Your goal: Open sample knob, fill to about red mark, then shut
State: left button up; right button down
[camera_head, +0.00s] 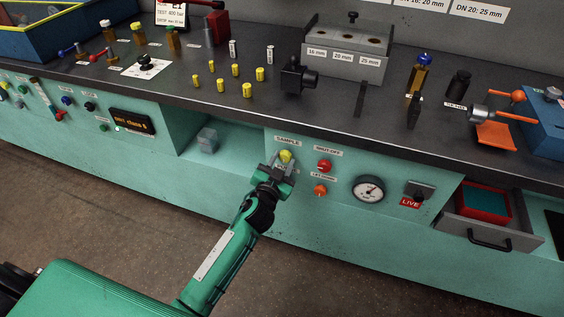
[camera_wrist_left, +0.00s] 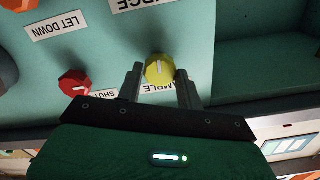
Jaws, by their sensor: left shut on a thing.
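The yellow SAMPLE knob (camera_head: 286,156) is on the teal front panel under the bench top. It also shows in the left wrist view (camera_wrist_left: 160,69), with a white pointer line that runs nearly up and down in that picture. My left gripper (camera_head: 280,168) is at the knob, with one finger on each side; the fingers also show in the left wrist view (camera_wrist_left: 159,76). It is shut on the knob. A small clear box-like container (camera_head: 207,140) stands in the recess left of the knob. Its fill level and any red mark are too small to tell. My right gripper is not in view.
A red SHUT-OFF knob (camera_head: 324,166) and an orange LET DOWN knob (camera_head: 320,190) sit close right of the SAMPLE knob. A round gauge (camera_head: 368,189) is further right. An open drawer (camera_head: 487,236) sticks out at the right. The floor in front is clear.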

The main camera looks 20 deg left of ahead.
pick_arm(q)
jog(key=shift+m, duration=0.9)
jog(key=shift+m+p, duration=0.3)
jog(key=shift+m, duration=0.6)
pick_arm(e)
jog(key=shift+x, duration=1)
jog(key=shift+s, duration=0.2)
pick_arm(q)
jog(key=o, duration=1)
jog(key=s, duration=1.3)
jog(key=shift+s+a, duration=0.2)
jog(key=shift+s, duration=0.2)
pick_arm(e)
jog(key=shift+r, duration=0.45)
